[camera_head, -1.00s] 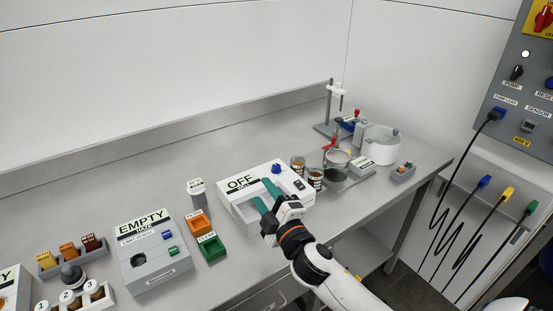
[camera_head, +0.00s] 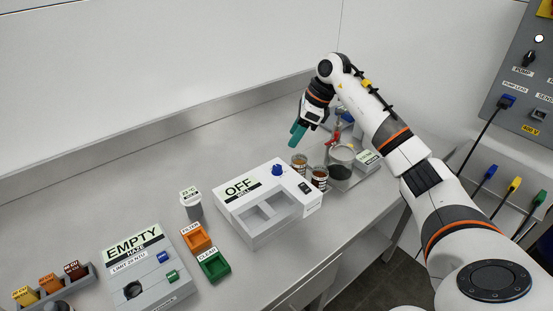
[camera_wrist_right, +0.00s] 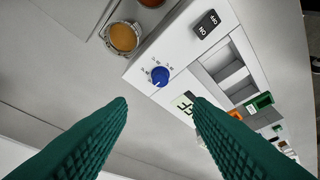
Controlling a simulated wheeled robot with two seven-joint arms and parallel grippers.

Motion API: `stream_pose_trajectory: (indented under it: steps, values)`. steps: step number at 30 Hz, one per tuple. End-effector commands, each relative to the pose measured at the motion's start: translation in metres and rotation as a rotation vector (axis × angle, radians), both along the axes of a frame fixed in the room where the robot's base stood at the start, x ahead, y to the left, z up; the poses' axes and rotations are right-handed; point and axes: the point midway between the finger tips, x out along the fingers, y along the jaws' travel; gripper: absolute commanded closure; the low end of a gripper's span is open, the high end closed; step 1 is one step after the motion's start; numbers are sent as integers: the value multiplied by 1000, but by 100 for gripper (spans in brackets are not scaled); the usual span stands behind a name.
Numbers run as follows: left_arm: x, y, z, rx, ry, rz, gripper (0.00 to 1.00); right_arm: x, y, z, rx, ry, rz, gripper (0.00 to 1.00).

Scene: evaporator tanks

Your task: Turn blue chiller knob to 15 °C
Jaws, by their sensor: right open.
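The blue chiller knob (camera_head: 277,170) is on top of a white box (camera_head: 253,236) whose display reads OFF. In the right wrist view the blue knob (camera_wrist_right: 160,76) has a scale of small marks beside it, too small to read. My right gripper (camera_head: 298,134) has teal fingers and is open, raised above the bench beyond the box. In the wrist view the gripper's fingertips (camera_wrist_right: 158,102) are apart, with the knob seen ahead between them, not touched. My left gripper is not in view.
Two jars (camera_head: 299,162) (camera_head: 319,178) stand close to the box's right side. A black ON/OFF switch (camera_wrist_right: 207,23) is near the knob. An orange tray (camera_head: 196,238) and a green tray (camera_head: 214,266) sit left of the box. The bench behind the box is clear.

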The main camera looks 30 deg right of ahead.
Motion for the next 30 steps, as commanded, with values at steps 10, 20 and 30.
stream_pose_trajectory:
  steps: [10,20,30]
  values:
    - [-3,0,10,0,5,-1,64,9,11,-43,-11,19,0,53]
    - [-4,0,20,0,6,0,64,24,27,-96,-11,16,-1,53]
    - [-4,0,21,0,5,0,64,27,31,-110,-13,14,-1,53]
